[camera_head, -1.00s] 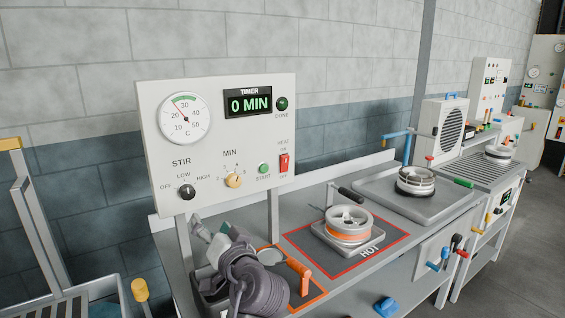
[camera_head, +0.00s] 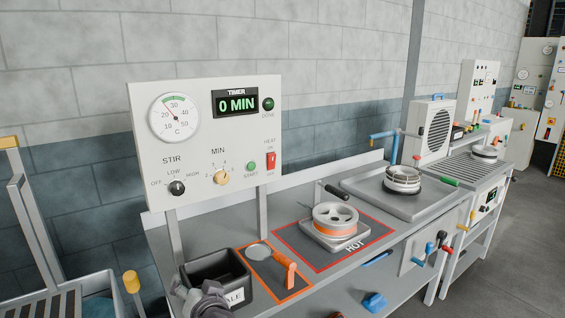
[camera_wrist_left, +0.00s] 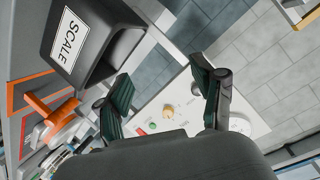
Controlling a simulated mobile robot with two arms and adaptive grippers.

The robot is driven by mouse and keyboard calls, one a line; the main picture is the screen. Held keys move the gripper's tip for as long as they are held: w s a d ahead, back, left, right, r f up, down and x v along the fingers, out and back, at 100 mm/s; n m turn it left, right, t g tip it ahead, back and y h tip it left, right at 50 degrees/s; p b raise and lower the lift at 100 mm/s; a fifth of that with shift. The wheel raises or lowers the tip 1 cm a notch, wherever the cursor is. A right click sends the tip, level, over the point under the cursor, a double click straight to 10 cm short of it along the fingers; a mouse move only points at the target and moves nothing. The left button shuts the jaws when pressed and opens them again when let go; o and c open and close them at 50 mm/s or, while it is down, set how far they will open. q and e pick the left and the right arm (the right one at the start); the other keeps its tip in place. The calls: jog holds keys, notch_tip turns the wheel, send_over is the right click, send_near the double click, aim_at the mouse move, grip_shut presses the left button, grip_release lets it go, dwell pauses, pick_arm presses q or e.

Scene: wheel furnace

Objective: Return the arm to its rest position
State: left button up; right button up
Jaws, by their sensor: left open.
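My left arm and gripper (camera_head: 203,301) show only in part at the bottom edge of the head view, in front of the black bin labelled SCALE (camera_head: 237,268). In the left wrist view my left gripper (camera_wrist_left: 162,98) has its two dark green finger pads apart with nothing between them. The SCALE bin (camera_wrist_left: 112,45) is at the upper left there, apart from the fingers. The white control panel (camera_wrist_left: 180,105) shows beyond the fingers. My right gripper is not in view.
The white panel (camera_head: 205,140) with dial, timer and red heat switch stands behind the bench. An orange handle (camera_head: 286,268) is right of the bin. A spoked wheel (camera_head: 335,219) sits on the HOT plate. A blue object (camera_head: 374,302) lies near the bench front.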

pick_arm(q)
jog(key=s+a+f+g+h, duration=0.3)
jog(key=s+f+g+h, duration=0.1)
jog(key=s+f, duration=0.95)
jog(key=s+d+f+m+g+h, duration=0.1)
jog(key=s+f+g+h, duration=0.2)
jog(key=s, duration=0.7)
jog(key=s+f+m+g+h, duration=0.15)
jog(key=s+f, duration=0.25)
jog(key=s, duration=0.5)
notch_tip(320, 180, down, 26)
jog(key=g, duration=0.2)
jog(key=s+a+f, duration=0.2)
jog(key=s+f, duration=1.4)
jog(key=s, duration=0.1)
jog(key=shift+s+a+g+y, duration=0.2)
jog(key=shift+a+g+y, duration=0.15)
jog(key=shift+g, duration=0.1)
jog(key=shift+f, duration=0.1)
